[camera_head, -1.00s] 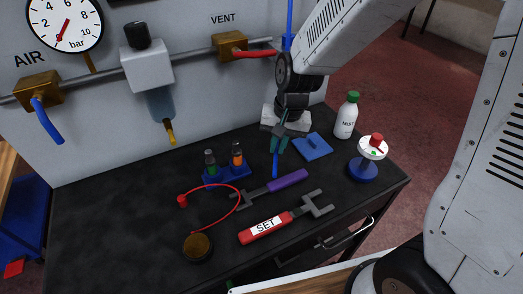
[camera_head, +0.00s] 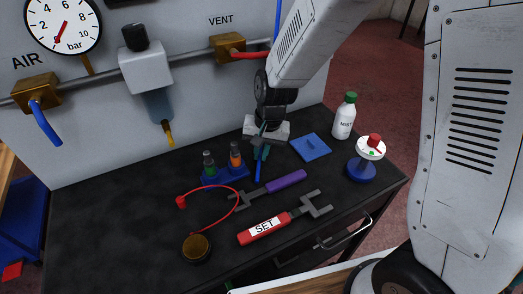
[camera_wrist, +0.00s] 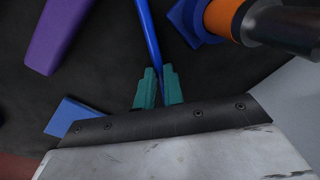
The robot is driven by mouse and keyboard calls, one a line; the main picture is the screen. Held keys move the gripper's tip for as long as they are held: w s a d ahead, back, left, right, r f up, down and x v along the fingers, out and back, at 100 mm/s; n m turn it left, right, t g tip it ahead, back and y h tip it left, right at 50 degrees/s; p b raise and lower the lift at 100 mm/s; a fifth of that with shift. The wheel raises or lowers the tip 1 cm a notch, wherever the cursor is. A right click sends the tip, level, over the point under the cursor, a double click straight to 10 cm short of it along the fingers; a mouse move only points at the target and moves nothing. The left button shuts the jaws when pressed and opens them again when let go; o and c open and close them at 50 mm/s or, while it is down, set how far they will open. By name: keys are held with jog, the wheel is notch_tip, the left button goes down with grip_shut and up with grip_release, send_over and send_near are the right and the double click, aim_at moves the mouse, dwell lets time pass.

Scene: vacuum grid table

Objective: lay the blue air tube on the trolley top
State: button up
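The blue air tube (camera_head: 257,171) hangs below my gripper (camera_head: 261,150), its lower end near the black trolley top (camera_head: 110,215). I cannot tell whether it touches the top. A blue length also shows above, beside my arm, and moves along with it. In the wrist view the tube (camera_wrist: 148,30) runs between the teal fingers of my gripper (camera_wrist: 159,88), which are close together on it. The part of the tube behind my arm is hidden.
Close by are a blue stand with two small bottles (camera_head: 226,172), a purple-handled wrench (camera_head: 285,181), a blue pad (camera_head: 311,147), a red cord (camera_head: 228,188) and a red SET wrench (camera_head: 265,230). A white bottle (camera_head: 344,118) stands at right. The left of the top is clear.

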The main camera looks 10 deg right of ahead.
jog(key=o, duration=0.4)
jog(key=r, duration=0.4)
jog(key=d+r, duration=0.1)
jog(key=r, duration=0.3)
jog(key=d+r, duration=0.1)
jog(key=r, duration=0.3)
jog(key=shift+s+r, duration=0.15)
jog(key=shift+s, duration=0.15)
jog(key=s+d+r+n, duration=0.1)
jog(key=s+d+r, duration=0.2)
jog(key=s, duration=0.4)
jog(key=s+d+r+n+h, duration=0.1)
jog(key=s+d+r, duration=0.2)
jog(key=s+d, duration=0.2)
jog(key=s+d+r+n, duration=0.1)
jog(key=s+d+r, duration=0.2)
jog(key=s, duration=0.8)
jog(key=shift+d+r+t+h, duration=0.15)
jog(key=shift+d+t+h, duration=0.2)
jog(key=shift+d, duration=0.75)
